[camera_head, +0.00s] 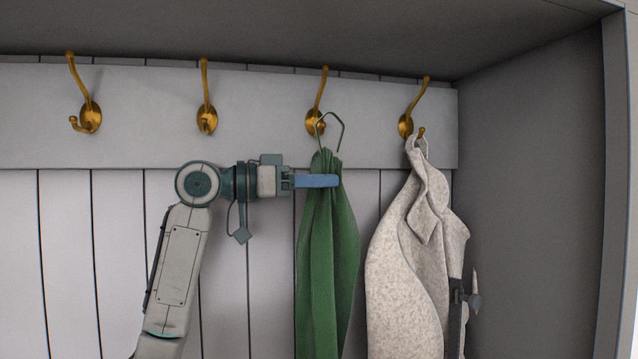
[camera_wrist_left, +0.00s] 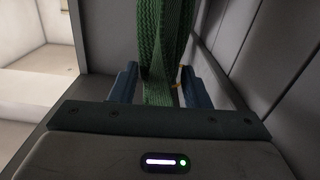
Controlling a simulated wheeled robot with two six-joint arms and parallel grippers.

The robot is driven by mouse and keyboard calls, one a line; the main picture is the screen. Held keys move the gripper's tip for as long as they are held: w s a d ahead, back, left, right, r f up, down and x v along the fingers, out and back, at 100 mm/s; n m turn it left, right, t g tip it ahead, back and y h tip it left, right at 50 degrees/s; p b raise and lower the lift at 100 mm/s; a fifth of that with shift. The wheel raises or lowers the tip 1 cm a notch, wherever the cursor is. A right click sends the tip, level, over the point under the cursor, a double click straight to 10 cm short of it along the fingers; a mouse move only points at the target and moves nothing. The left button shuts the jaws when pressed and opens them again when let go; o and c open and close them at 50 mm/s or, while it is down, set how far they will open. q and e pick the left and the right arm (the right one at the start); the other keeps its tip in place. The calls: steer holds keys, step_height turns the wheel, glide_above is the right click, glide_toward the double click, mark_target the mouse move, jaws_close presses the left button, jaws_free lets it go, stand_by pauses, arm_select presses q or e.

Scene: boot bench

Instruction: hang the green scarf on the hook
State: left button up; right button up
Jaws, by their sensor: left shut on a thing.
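The green scarf (camera_head: 327,260) hangs down in long folds from a thin dark wire loop (camera_head: 342,128) at its gathered top. My left gripper (camera_head: 325,181) is shut on the scarf just below that loop, its blue fingers reaching in from the left. The left wrist view also shows the scarf (camera_wrist_left: 163,45) between the blue fingers (camera_wrist_left: 160,88). The loop overlaps the lower prong of the third brass hook (camera_head: 314,118); I cannot tell whether it is around the prong or in front of it. I do not see my right gripper.
Two bare brass hooks, (camera_head: 88,115) and (camera_head: 206,116), are to the left. A speckled grey coat (camera_head: 405,285) hangs on the rightmost hook (camera_head: 407,122), close beside the scarf. An unclear dark part shows at the coat's right edge. A grey side wall (camera_head: 530,200) closes the right.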

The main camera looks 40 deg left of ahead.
arm_select(q)
steer(key=shift+w+a, duration=0.65)
steer(key=shift+a, duration=0.1)
steer(key=shift+w+a+f+b, duration=0.6)
steer(key=shift+w+a+f, duration=0.35)
steer(key=shift+a+f, duration=0.15)
arm_select(e)
steer(key=shift+f, duration=0.65)
steer(key=shift+d, duration=0.25)
arm_select(q)
steer(key=o, duration=1.5)
steer(key=shift+c, duration=0.2)
arm_select(e)
steer(key=shift+d, duration=0.15)
